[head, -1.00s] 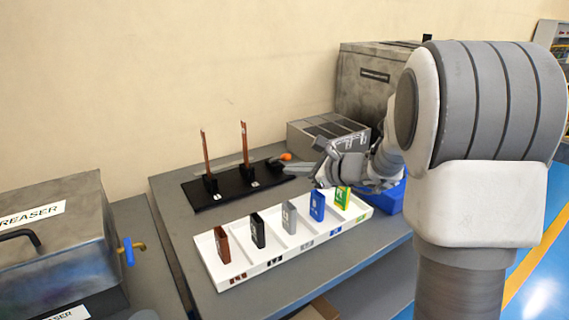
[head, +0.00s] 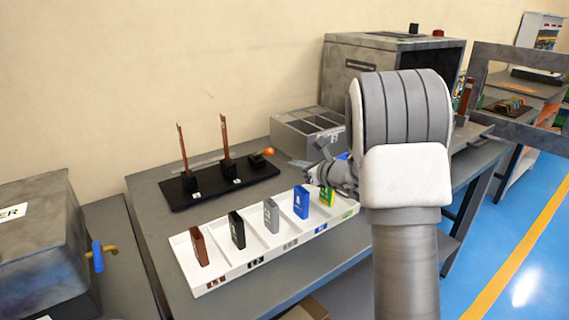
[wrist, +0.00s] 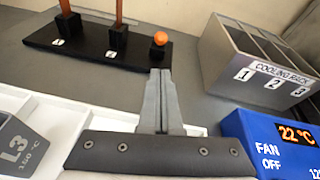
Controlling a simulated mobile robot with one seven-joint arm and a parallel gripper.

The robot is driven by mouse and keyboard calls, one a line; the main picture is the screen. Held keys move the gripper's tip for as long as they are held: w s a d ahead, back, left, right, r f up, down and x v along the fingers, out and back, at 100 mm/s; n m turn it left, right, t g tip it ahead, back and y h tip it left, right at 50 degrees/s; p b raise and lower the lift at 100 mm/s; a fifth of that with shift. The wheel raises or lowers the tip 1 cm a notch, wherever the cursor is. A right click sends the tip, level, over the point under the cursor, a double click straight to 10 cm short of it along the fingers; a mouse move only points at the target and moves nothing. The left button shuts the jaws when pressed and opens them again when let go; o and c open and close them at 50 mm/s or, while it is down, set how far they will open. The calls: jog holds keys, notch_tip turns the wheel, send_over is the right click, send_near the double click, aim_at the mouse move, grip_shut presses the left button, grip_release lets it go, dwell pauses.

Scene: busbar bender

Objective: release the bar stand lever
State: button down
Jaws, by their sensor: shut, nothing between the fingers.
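The black bar stand (head: 210,190) lies on the grey bench with two copper bars upright in it, and it also shows in the wrist view (wrist: 85,45). Its lever, with an orange knob (head: 268,151), sits at the stand's right end and shows in the wrist view (wrist: 160,38) just beyond my fingertips. My gripper (head: 292,163) is shut and empty, to the right of the knob and apart from it. In the wrist view its closed fingers (wrist: 160,75) point toward the lever block, with bench visible around them. The arm hides part of the gripper in the head view.
A white tray (head: 222,272) with several coloured labelled blocks lies in front of the stand. A grey cooling rack (head: 290,135) stands behind my gripper. A blue fan unit (wrist: 270,140) is at right in the wrist view. A degreaser tank (head: 35,250) stands far left.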

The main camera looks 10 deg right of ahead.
send_near(263, 153)
jog(key=w+f, duration=0.3)
jog(key=w, duration=0.1)
jog(key=shift+w+a+f+b, duration=0.25)
jog(key=shift+f+b, duration=0.05)
jog(key=shift+f, duration=0.1)
jog(key=shift+r, duration=0.1)
jog(key=shift+r+p, duration=0.3)
jog(key=shift+p, duration=0.5)
jog(key=shift+w+p, duration=0.1)
jog(key=shift+p, duration=0.2)
